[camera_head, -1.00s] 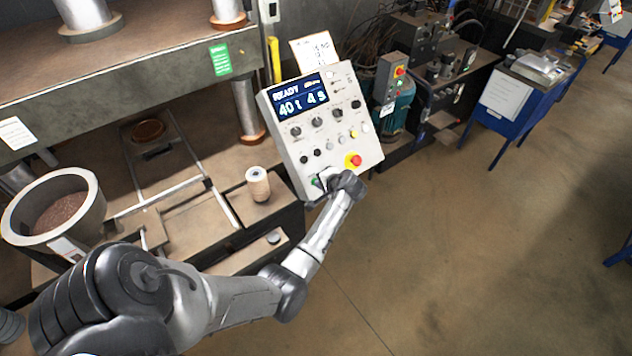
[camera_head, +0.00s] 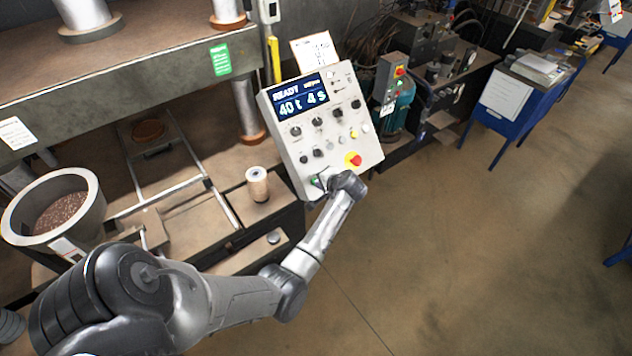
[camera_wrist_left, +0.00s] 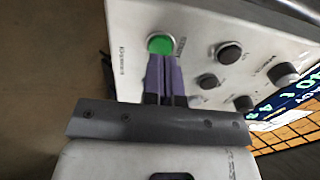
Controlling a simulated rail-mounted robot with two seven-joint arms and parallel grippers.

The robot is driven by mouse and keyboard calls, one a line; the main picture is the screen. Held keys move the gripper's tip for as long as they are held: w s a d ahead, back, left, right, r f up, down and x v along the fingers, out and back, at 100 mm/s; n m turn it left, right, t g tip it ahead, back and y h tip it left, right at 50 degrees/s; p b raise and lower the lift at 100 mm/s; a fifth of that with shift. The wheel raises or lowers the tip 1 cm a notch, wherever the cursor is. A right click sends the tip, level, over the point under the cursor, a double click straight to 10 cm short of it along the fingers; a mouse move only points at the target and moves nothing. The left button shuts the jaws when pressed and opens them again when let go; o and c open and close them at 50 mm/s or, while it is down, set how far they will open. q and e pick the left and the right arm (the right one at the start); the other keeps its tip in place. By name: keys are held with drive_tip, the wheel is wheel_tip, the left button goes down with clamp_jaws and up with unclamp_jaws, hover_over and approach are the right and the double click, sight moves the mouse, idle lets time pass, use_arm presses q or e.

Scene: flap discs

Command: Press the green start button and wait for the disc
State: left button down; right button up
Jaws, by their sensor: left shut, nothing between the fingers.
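The control panel (camera_head: 322,128) stands tilted in the middle of the head view, its screen (camera_head: 300,96) reading READY, 40 t and 4 s. The green start button (camera_wrist_left: 160,44) shows clearly in the left wrist view; in the head view only a little green (camera_head: 315,181) shows beside my gripper. My left gripper (camera_wrist_left: 163,62) is shut and empty, its fingertips at the near edge of the green button. I cannot tell whether they touch it. A brown disc (camera_head: 148,130) lies on the press bed at the left. My right gripper is not in view.
A red button on a yellow base (camera_head: 353,159) sits on the panel close to my left wrist. Dark knobs (camera_wrist_left: 229,52) lie beside the green button. A spool (camera_head: 258,184) and a bowl of granules (camera_head: 57,212) stand left.

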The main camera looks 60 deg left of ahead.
use_arm(q)
drive_tip(key=shift+a+f, duration=0.15)
drive_tip(key=shift+a, duration=0.05)
idle(0.4)
drive_tip(key=shift+b+x, duration=0.55)
drive_tip(key=shift+x, duration=0.45)
idle(0.5)
drive_tip(key=shift+a+f, duration=0.1)
idle(0.4)
drive_tip(key=shift+p, duration=0.3)
drive_tip(key=s+p+v, duration=0.1)
drive_tip(key=p+v, duration=0.5)
drive_tip(key=v, duration=0.2)
drive_tip(key=shift+w+p, duration=0.35)
drive_tip(key=shift+w, duration=0.15)
